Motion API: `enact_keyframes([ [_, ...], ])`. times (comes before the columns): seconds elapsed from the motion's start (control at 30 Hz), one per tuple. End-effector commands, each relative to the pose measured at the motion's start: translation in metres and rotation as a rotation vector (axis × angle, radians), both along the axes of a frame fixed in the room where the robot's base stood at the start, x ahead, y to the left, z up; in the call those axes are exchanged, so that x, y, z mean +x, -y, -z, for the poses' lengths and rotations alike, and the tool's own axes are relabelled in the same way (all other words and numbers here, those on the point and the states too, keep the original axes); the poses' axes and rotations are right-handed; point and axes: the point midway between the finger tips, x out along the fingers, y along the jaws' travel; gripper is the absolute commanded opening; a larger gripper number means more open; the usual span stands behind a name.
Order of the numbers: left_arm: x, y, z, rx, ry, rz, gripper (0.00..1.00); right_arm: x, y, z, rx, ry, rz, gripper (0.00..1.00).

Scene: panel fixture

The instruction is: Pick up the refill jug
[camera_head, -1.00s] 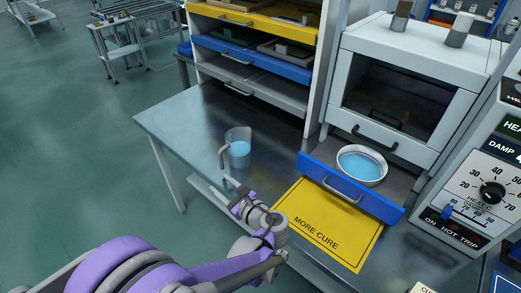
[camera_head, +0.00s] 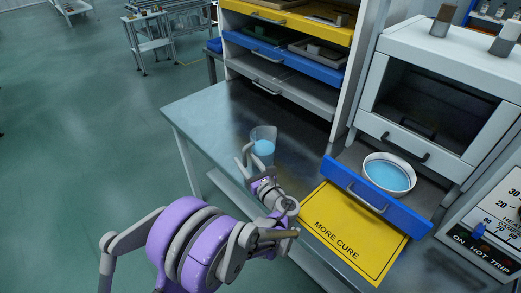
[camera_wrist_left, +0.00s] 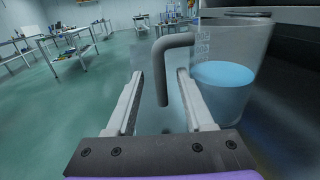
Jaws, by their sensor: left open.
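The refill jug (camera_head: 263,147) is a clear container with blue liquid. It stands upright on the metal table in the head view. In the left wrist view the jug (camera_wrist_left: 228,75) is at the right, and its grey handle (camera_wrist_left: 167,62) hangs between my open fingers. My left gripper (camera_head: 247,160) is right at the jug's handle side; its fingertips (camera_wrist_left: 160,78) lie on either side of the handle, with gaps visible and no grip on it. The handle is partly hidden by the gripper in the head view. My right gripper is not in view.
A white bowl of blue liquid (camera_head: 389,175) sits behind a blue drawer front (camera_head: 375,200). A yellow "MORE CURE" panel (camera_head: 352,235) lies in front. A drawer rack (camera_head: 285,65) stands behind the jug. Bare metal tabletop (camera_head: 205,115) lies left of the jug.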

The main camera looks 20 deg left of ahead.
Motion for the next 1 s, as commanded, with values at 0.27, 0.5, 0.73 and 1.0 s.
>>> enact_keyframes([
  [0.27, 0.0098, -0.0135, -0.0003, -0.001, 0.001, 0.000, 0.53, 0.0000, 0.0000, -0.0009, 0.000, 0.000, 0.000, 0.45],
  [0.5, 0.0096, -0.0131, -0.0003, -0.001, 0.001, 0.000, 0.31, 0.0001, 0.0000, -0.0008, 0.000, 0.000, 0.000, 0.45],
  [0.73, 0.0096, -0.0129, -0.0003, -0.001, 0.001, 0.001, 0.00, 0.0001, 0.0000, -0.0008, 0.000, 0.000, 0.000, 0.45],
  [1.0, 0.0095, -0.0129, -0.0003, -0.001, 0.001, 0.001, 0.00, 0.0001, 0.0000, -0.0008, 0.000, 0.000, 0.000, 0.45],
])
